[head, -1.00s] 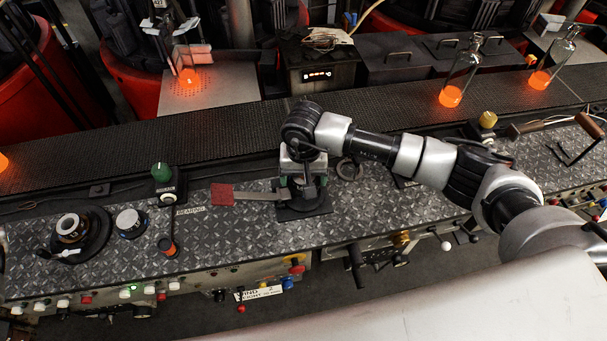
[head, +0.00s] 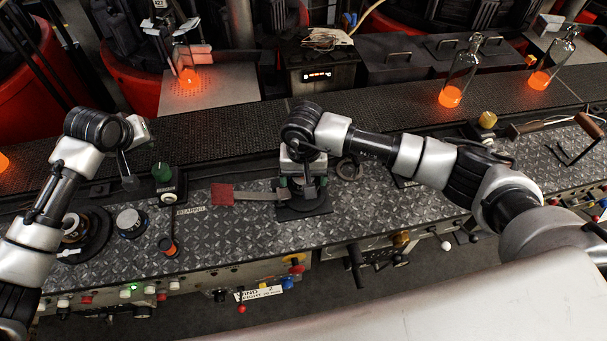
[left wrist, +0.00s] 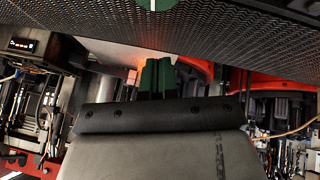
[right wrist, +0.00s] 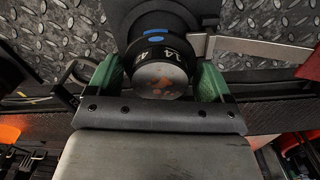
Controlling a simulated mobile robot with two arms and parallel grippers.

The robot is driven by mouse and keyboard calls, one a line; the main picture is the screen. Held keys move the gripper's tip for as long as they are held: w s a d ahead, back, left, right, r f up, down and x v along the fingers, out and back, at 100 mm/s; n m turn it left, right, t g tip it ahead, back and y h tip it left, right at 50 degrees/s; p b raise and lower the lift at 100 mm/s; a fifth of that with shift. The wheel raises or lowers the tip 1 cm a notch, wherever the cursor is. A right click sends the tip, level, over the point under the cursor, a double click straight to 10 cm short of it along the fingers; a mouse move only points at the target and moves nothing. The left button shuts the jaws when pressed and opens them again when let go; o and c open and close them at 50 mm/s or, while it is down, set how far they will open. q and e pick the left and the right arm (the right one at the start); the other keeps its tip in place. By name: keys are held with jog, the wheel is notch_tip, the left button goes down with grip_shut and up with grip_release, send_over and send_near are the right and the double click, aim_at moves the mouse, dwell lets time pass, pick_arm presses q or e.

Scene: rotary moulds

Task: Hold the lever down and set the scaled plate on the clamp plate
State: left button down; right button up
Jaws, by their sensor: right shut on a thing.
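My right gripper (head: 303,184) points down over a black square base (head: 318,208) on the tread-plate bench. In the right wrist view its green fingers are on both sides of a round dark piece (right wrist: 162,72) with white digits and blue marks, apparently the scaled plate. A flat metal lever (head: 258,195) with a red end (head: 222,194) sticks out leftward beside the base. The clamp plate cannot be told apart clearly under the gripper.
A green knob (head: 162,172) stands just right of my left gripper. A round dial (head: 131,222) and an orange-and-black handle (head: 168,245) are nearby.

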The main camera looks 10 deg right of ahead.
pick_arm(q)
jog(key=s+d+r+m+g, duration=0.1)
jog(key=s+d+g, duration=0.3)
jog(key=d, duration=0.7)
pick_arm(e)
jog(key=shift+r, duration=0.1)
pick_arm(q)
jog(key=m+g+y, duration=0.1)
jog(key=g+y, duration=0.1)
jog(key=g, duration=0.1)
send_over(223, 193)
jog(key=shift+s, duration=0.1)
jog(key=shift+f, duration=2.65)
